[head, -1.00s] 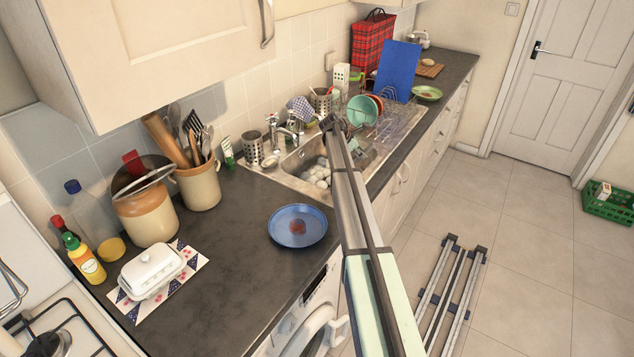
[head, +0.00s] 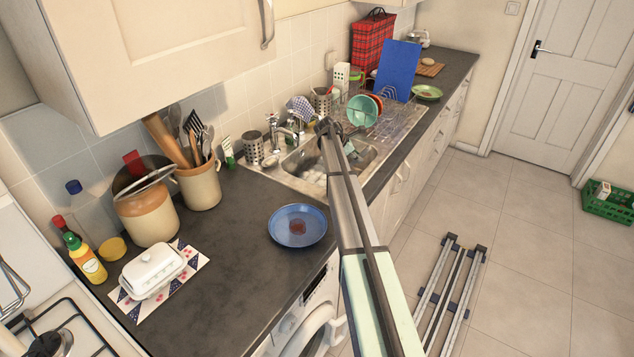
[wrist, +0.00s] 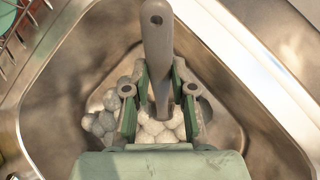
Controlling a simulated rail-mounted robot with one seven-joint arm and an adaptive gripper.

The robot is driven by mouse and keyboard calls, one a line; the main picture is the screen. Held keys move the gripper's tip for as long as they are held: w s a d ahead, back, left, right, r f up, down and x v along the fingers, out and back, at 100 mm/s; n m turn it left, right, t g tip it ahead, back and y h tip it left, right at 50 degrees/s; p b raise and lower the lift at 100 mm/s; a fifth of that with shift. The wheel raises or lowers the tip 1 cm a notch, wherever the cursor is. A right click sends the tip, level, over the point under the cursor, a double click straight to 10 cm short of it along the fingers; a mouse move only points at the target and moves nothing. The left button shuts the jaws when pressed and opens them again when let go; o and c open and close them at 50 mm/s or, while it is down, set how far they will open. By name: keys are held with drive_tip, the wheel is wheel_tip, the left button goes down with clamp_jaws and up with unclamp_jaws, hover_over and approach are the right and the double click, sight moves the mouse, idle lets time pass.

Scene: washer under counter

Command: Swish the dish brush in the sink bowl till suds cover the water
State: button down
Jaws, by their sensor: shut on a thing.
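The dish brush (wrist: 157,45) shows in the wrist view as a grey handle with a hole in its end. My gripper (wrist: 160,98) is shut on this handle, with a green-edged finger on either side. The brush head is hidden below the fingers. The steel sink bowl (wrist: 245,120) surrounds the gripper. Pale rounded clumps of suds (wrist: 97,122) lie left of and beneath the fingers; bare bowl surface shows around them. In the head view, the sink (head: 290,178) is partly hidden by my arm, and whitish suds show at its left side.
A tap (head: 289,130) stands behind the bowl. A drying rack with plates (head: 362,112) and a blue board (head: 397,70) are beyond it. A blue plate (head: 297,226) with a reddish stain lies on the near counter. A utensil crock (head: 198,187) stands to the left.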

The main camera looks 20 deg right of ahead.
drive_tip(key=s+a, duration=0.5)
drive_tip(key=a, duration=0.2)
drive_tip(key=shift+w+d+p, duration=0.1)
drive_tip(key=shift+p, duration=0.2)
drive_tip(key=w+d+p, duration=0.1)
drive_tip(key=w+d, duration=0.7)
drive_tip(key=d, duration=0.3)
drive_tip(key=shift+d, duration=0.15)
drive_tip(key=s+a, duration=0.8)
drive_tip(key=a, duration=0.3)
drive_tip(key=shift+a+p, duration=0.25)
drive_tip(key=shift+p, duration=0.15)
drive_tip(key=shift+r, duration=0.15)
